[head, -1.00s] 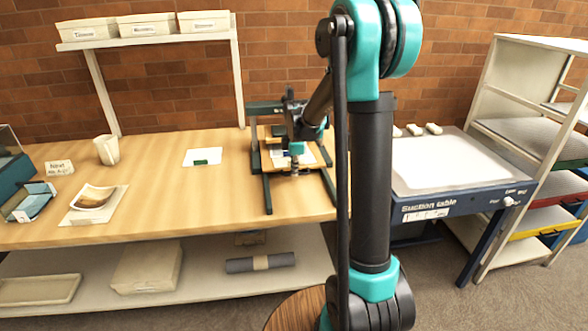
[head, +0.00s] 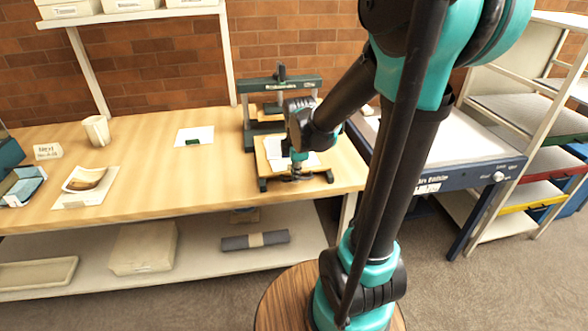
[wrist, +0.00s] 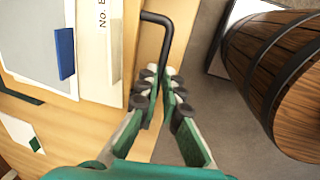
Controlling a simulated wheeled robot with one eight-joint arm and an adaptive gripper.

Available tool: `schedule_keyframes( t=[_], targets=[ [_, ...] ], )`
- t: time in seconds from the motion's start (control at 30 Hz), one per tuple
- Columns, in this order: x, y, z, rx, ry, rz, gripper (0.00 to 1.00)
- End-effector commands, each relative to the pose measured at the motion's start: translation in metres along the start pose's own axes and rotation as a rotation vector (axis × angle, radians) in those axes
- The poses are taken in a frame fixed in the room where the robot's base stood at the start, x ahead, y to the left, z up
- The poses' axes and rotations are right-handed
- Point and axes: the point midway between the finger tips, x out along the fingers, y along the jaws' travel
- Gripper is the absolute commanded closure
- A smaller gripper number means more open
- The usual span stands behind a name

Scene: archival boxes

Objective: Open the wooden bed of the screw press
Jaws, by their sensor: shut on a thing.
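The dark green screw press (head: 248,128) stands on the table, with its crossbar and screw at the back. Its wooden bed (head: 263,160) lies toward the front, out from under the crossbar, and carries a white sheet (head: 308,160). A black bent handle (wrist: 157,17) stands off the bed's front edge. My gripper (wrist: 158,75) is shut on this handle; the gripper also shows low at the bed's front (head: 298,178). My arm hides part of the bed and the press's right side.
The suction table (head: 470,165) and a shelf rack (head: 515,100) are at right.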

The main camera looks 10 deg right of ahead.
Motion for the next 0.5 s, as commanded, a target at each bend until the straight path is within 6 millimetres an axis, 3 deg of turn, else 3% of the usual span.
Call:
schedule_keyframes(
  t=[0.4,0.43,0.5],
  targets=[
    [0.0000,-0.0041,0.0002,0.000,0.000,-0.002,1.00],
    [0.0000,-0.0041,0.0002,0.000,0.000,-0.002,0.91],
    [-0.0001,-0.0039,0.0001,0.000,0.000,-0.001,0.82]
  ],
)
